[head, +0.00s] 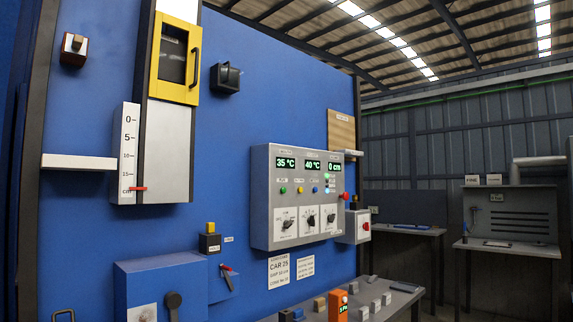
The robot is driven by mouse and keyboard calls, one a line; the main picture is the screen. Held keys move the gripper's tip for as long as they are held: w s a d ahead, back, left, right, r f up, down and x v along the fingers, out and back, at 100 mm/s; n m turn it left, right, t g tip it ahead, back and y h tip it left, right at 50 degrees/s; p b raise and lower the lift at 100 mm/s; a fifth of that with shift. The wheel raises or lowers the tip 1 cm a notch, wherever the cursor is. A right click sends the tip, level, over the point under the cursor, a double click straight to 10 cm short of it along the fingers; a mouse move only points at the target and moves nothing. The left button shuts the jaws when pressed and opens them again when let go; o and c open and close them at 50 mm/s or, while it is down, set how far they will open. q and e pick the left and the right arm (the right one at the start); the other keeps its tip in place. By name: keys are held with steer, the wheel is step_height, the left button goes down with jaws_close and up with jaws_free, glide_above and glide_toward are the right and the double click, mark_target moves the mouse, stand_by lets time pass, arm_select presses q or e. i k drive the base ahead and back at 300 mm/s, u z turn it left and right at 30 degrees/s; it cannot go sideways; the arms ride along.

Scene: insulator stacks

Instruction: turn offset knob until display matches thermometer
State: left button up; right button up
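A grey control box (258,200) is on the blue wall panel. Its left display (286,163) reads 35 °C, the middle display (312,165) reads 40 °C and the right display (334,167) reads 0 cm. Below are a left knob (287,223), a middle knob (309,219) and a right knob (330,217); their labels are too small to read, so I cannot tell which is the offset knob. No thermometer is clearly identifiable. An orange device with a small green display (338,305) stands on the bench. Neither gripper is in view.
A red mushroom button (347,196) and a red switch (366,226) are at the box's right. A blue cabinet (165,280) juts out at lower left. A vertical scale (125,150) and yellow-framed door (175,60) are at upper left. A bench (400,300) holds several small blocks.

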mark_target(310, 221)
steer(key=z, duration=0.5)
steer(key=i, duration=1.3)
steer(key=u, duration=0.7)
steer(key=i, duration=0.65)
steer(key=u, duration=0.55)
